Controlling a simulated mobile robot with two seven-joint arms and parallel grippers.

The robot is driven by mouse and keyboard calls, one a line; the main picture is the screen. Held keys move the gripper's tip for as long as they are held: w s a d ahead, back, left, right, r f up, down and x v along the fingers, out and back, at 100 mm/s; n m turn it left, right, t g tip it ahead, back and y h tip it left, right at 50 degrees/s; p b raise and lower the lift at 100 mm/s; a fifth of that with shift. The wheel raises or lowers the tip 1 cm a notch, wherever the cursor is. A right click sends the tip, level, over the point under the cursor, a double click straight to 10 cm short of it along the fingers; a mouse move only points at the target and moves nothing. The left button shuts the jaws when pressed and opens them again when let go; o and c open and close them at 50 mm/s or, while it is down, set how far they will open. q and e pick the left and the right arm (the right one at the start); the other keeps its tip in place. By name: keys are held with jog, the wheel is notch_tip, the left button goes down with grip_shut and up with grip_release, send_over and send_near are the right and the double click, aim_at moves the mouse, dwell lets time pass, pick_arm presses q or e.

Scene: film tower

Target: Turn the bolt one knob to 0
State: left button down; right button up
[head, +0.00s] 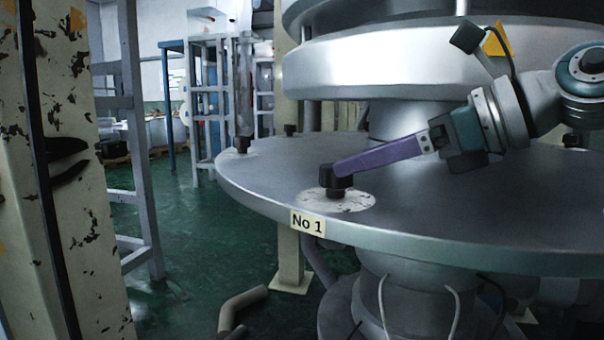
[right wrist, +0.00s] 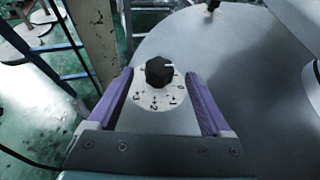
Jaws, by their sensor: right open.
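The bolt one knob (head: 336,182) is a black knob on a round whitish dial plate (head: 352,201) near the disc's front edge, above a "No 1" label (head: 307,222). In the right wrist view, the knob (right wrist: 158,71) is faceted, with a pale mark pointing toward the picture's right. My right gripper (head: 340,168) has purple fingers reaching the knob from the right. It is open, with fingers (right wrist: 158,76) on either side of the knob and visible gaps. My left gripper is not in view.
The knob sits on a broad grey metal disc (head: 440,215) around a thick silver column (head: 395,120). Another dark knob (head: 243,145) stands on the disc's far left edge. A chipped cream post (head: 85,200) stands at left, with green floor (head: 200,225) between.

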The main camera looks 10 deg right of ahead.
jog(key=x, duration=0.5)
jog(key=shift+b, duration=0.35)
jog(key=shift+c, duration=0.2)
grip_shut()
jog(key=m+t+h+p, duration=0.1)
jog(key=p, duration=0.5)
jog(key=m+t+h+p, duration=0.1)
jog(key=p, duration=0.6)
jog(key=shift+s+r+m, duration=0.1)
jog(key=shift+r+m, duration=0.1)
jog(key=shift+m, duration=0.2)
jog(key=shift+f+h+p, duration=0.1)
jog(key=shift+h+p, duration=0.2)
jog(key=shift+p, duration=0.2)
jog(key=shift+f, duration=0.2)
jog(key=shift+o, duration=0.2)
grip_release()
jog(key=shift+r, duration=0.1)
